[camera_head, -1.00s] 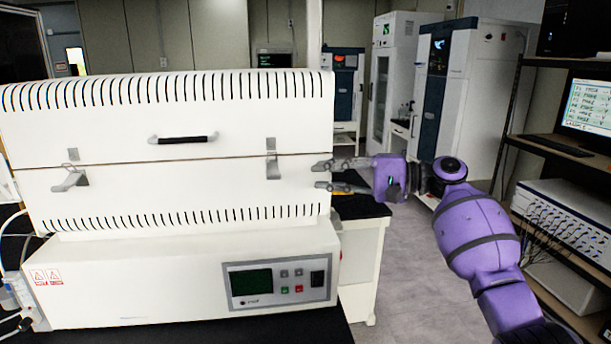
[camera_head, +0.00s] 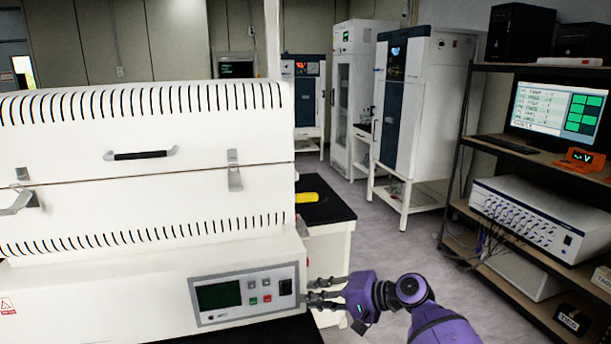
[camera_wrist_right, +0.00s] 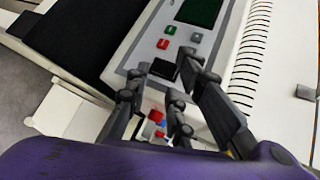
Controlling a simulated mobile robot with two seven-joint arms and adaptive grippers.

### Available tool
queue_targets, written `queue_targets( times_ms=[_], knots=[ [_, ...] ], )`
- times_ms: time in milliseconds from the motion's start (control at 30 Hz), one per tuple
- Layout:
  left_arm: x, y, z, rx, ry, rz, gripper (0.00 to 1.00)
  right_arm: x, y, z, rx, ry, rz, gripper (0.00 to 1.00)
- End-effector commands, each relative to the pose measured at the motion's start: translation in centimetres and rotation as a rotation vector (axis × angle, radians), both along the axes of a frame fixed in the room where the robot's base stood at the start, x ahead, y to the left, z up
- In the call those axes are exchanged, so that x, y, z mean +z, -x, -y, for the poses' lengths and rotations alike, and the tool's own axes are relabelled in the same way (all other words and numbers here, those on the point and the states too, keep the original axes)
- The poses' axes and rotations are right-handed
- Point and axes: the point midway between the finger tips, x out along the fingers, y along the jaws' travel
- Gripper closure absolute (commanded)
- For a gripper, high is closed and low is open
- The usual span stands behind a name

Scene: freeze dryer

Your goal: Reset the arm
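My right gripper (camera_head: 313,292) is at the lower middle of the head view, beside the right end of the white machine's control panel (camera_head: 246,294). Its fingers point left and are spread apart, with nothing between them. In the right wrist view the dark fingers (camera_wrist_right: 165,85) are also apart, over the panel's edge near a black switch (camera_wrist_right: 163,69). I cannot tell whether they touch the machine. The purple right arm (camera_head: 440,325) comes in from the lower right. My left gripper is not in view.
The white machine (camera_head: 130,232) fills the left, its lid with black handle (camera_head: 140,155) down. Behind it is a black-topped bench (camera_head: 325,207) with a yellow object (camera_head: 306,197). A shelf rack with a monitor (camera_head: 558,113) stands right. Grey floor (camera_head: 400,240) is open between.

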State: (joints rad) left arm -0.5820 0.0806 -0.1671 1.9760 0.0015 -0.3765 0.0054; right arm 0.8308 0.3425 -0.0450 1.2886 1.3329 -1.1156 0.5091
Motion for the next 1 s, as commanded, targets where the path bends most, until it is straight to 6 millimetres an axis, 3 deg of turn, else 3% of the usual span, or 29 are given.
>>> queue_targets(
  times_ms=[33,200,333,500,633,800,900,1000],
  knots=[
    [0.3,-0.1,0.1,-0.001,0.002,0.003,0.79,-3.7,1.8,0.9,-0.027,0.053,0.006,0.78],
    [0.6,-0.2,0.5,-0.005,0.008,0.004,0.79,-14.4,8.4,4.5,-0.103,0.261,0.063,0.78],
    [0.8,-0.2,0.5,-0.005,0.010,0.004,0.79,-20.8,15.1,7.4,-0.137,0.434,0.121,0.78],
    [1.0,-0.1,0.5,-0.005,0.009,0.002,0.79,-25.9,24.6,10.9,-0.147,0.661,0.204,0.78],
    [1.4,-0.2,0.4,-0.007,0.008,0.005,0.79,-27.5,32.1,13.2,-0.133,0.835,0.271,0.78],
    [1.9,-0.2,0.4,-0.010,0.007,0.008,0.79,-27.0,40.5,15.6,-0.085,1.043,0.358,0.78],
    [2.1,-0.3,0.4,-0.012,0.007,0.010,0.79,-26.2,43.9,16.3,-0.055,1.130,0.395,0.78],
    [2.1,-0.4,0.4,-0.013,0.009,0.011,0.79,-25.5,45.9,16.8,-0.031,1.185,0.421,0.78]
  ],
)
